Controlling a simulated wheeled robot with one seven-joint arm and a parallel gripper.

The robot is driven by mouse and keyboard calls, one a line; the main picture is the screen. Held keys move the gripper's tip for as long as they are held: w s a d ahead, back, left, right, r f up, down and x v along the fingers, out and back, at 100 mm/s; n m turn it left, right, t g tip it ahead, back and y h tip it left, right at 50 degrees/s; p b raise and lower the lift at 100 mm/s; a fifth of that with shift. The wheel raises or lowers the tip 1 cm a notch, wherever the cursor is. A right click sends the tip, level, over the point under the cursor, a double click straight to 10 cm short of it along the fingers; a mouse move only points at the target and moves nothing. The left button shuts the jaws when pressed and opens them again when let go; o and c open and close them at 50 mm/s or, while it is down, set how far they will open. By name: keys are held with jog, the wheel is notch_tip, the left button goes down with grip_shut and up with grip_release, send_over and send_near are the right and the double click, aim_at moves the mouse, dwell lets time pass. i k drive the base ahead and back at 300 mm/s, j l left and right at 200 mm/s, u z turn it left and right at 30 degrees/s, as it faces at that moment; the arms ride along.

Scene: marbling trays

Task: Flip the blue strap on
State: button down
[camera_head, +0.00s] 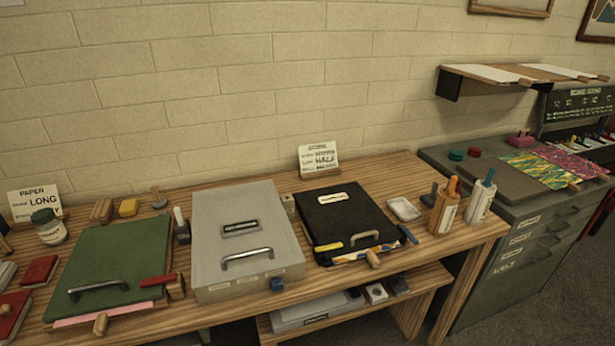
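A short blue bar (407,233), which looks like the blue strap, is at the front right corner of a black lidded tray (335,215). It slants beside the lid's edge; I cannot tell whether it touches the lid. A yellow bar (327,247) lies flat at the lid's front left, beside the metal handle (364,237). Marbled paper and a wooden peg (373,258) stick out under the lid's front edge. A small dark blue knob (277,284) is at the front of the grey lidded tray (205,240). My gripper is not in view.
A green lidded tray (110,250) with a red bar (158,280) stands at the left. Right of the black tray are a white dish (403,209) and two brush holders (443,212). Little bare wooden tabletop (440,248) shows near them. A shelf (520,74) hangs at upper right.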

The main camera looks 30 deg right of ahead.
aim_at(413, 238)
jog(key=z, duration=0.9)
